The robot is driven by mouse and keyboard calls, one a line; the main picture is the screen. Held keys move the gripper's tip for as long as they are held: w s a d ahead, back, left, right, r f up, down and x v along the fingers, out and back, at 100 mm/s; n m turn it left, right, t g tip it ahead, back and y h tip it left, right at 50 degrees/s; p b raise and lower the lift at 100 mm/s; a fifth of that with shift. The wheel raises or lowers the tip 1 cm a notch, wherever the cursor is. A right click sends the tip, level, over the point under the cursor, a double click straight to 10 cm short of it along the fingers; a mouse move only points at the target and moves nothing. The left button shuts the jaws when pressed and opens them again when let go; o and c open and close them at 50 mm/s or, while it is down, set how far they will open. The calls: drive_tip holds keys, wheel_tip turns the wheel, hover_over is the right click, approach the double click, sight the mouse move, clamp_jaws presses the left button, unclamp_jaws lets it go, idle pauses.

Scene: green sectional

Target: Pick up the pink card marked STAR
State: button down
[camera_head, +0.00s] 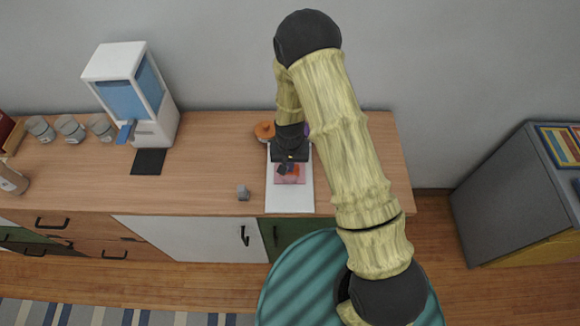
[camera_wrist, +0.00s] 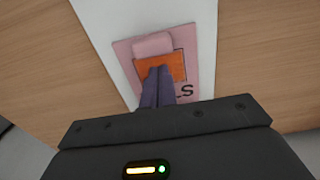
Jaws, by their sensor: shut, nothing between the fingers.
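A pink card (camera_head: 299,180) lies on a white strip on the wooden counter, below my gripper (camera_head: 287,168). In the wrist view the pink card (camera_wrist: 205,68) shows dark letters, partly hidden by the fingers; an S is readable, the whole word is not. An orange patch (camera_wrist: 176,64) and a paler pink block (camera_wrist: 153,44) show on the card. My gripper (camera_wrist: 158,73) is shut and empty, its two dark purple fingers together over the orange patch. Whether the tips touch it, I cannot tell.
The white strip (camera_head: 290,202) runs to the counter's front edge. An orange round thing (camera_head: 264,131) stands behind it to the left. A white and blue dispenser (camera_head: 133,90) and several jars (camera_head: 70,128) stand farther left.

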sight(290, 189)
drive_tip(key=shift+f+b, duration=0.3)
drive_tip(key=shift+f, duration=0.15)
drive_tip(key=shift+r, duration=0.3)
drive_tip(key=shift+s, duration=0.1)
idle(0.6)
drive_tip(key=shift+s+a, duration=0.1)
drive_tip(key=shift+s, duration=2.9)
wheel_tip(290, 189, up, 7)
drive_tip(key=p, duration=0.5)
drive_tip(key=shift+w+p, duration=0.35)
